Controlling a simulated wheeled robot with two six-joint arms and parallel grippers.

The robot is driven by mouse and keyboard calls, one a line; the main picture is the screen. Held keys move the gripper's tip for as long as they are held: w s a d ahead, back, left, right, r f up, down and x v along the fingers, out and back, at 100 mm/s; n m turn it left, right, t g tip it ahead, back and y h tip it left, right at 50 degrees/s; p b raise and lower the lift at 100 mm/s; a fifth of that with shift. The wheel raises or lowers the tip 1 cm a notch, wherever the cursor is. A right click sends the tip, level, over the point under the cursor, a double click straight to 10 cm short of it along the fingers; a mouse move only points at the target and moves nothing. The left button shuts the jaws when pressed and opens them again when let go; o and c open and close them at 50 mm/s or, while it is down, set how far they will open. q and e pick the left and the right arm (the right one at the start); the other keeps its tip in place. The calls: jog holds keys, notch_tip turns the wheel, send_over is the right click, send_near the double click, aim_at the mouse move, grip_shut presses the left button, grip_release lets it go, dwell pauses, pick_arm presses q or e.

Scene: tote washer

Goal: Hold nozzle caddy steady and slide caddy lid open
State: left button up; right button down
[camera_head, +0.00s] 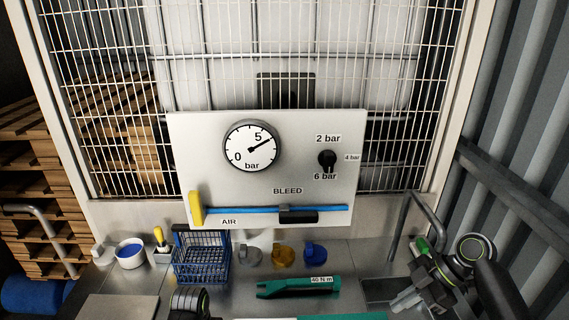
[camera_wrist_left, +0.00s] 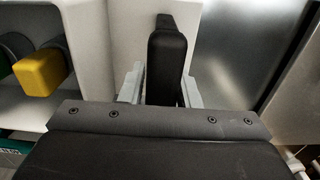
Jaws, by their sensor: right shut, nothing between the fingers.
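I cannot single out the nozzle caddy or its lid with certainty in the head view. In the left wrist view a black upright handle-like piece (camera_wrist_left: 166,65) stands between the pale fingers of my left gripper (camera_wrist_left: 162,80), in front of a white body (camera_wrist_left: 95,40). Whether the fingers press on it is unclear. In the head view only part of my left wrist shows at the bottom edge; its fingers are hidden. My right gripper (camera_head: 405,299) is shut and empty, low over the right end of the steel counter.
A blue wire basket (camera_head: 202,262), a blue-filled bowl (camera_head: 130,254) and a teal tool (camera_head: 298,287) marked 40 N m sit on the counter. Behind them is a gauge panel (camera_head: 240,185). A bent metal pipe (camera_head: 398,225) rises at the right. A yellow knob (camera_wrist_left: 40,72) shows in the wrist view.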

pick_arm(q)
jog(key=o, duration=0.4)
jog(key=shift+c, duration=0.2)
notch_tip(320, 180, up, 8)
jog(key=shift+f, duration=0.25)
jog(key=o, duration=0.5)
